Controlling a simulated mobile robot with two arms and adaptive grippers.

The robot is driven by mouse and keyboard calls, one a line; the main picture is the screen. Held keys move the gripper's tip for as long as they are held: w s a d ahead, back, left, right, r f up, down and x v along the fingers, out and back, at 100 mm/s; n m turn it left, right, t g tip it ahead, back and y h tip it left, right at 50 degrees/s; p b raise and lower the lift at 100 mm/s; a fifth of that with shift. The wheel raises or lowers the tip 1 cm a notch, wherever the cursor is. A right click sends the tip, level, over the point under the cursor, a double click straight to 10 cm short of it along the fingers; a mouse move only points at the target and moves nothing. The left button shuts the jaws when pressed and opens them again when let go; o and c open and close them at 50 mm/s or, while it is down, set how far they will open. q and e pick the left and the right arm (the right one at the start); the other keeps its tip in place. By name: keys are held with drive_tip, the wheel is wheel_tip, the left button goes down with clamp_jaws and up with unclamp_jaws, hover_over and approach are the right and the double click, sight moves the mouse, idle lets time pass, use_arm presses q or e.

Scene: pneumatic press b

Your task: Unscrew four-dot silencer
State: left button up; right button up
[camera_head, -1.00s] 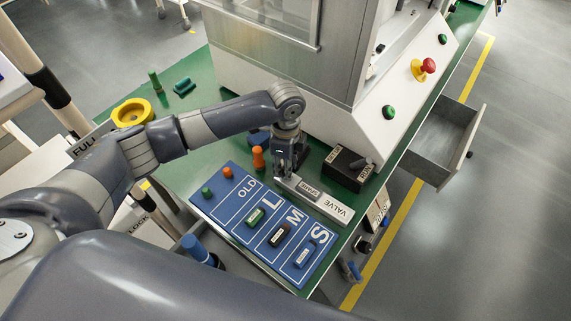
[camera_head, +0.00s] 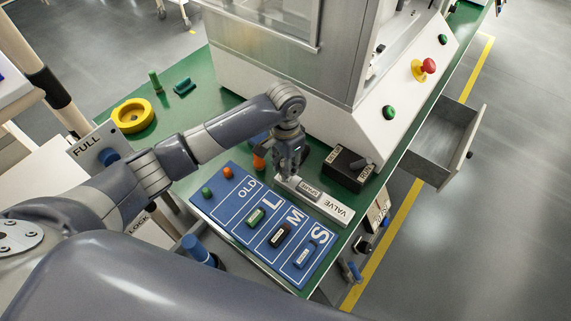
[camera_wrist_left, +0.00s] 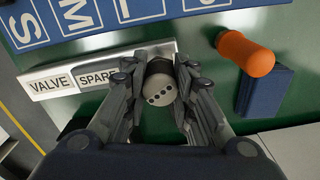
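The four-dot silencer (camera_wrist_left: 160,92) is a short dark cylinder with a pale end face bearing a row of dots. In the left wrist view it stands at the end of the grey valve block (camera_wrist_left: 98,74), beside the SPARE label. The block also shows in the head view (camera_head: 337,210). My left gripper (camera_wrist_left: 161,75) has one finger on each side of the silencer, with the fingertips close against it; it appears shut on it. In the head view my left gripper (camera_head: 286,172) points down at the block's far end and hides the silencer. My right gripper is out of view.
A blue mat (camera_head: 237,211) marked OLD, L, M and S lies beside the block. An orange peg (camera_wrist_left: 245,53) stands close to my gripper, near a blue block (camera_wrist_left: 264,92). A black box (camera_head: 347,168) and the press housing (camera_head: 270,85) stand behind. An open drawer (camera_head: 440,145) sticks out right.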

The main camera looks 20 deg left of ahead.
use_arm(q)
drive_tip(key=shift+o, duration=0.5)
drive_tip(key=m, duration=0.5)
drive_tip(key=shift+m, duration=0.4)
drive_tip(key=m, duration=0.6)
